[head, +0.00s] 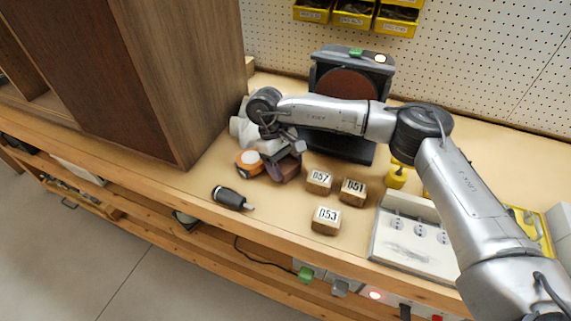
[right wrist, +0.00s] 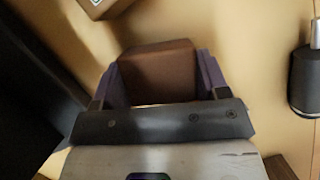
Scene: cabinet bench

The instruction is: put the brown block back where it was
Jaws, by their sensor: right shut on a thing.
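My right gripper (head: 281,160) is low over the bench, left of the numbered blocks, with its arm coming in from the right. It is shut on a brown block (head: 287,171), which is partly hidden by the gripper in the head view. In the right wrist view the brown block (right wrist: 158,76) sits between the two fingers of the gripper (right wrist: 157,70). I cannot tell whether its underside touches the bench. My left gripper is not in view.
Wooden blocks marked 057 (head: 318,181), 051 (head: 352,192) and 053 (head: 325,220) stand to the right. A black-handled tool (head: 231,198) and an orange-and-white round object (head: 249,162) lie left. A tall brown cabinet (head: 185,70) and a sander (head: 350,85) stand behind.

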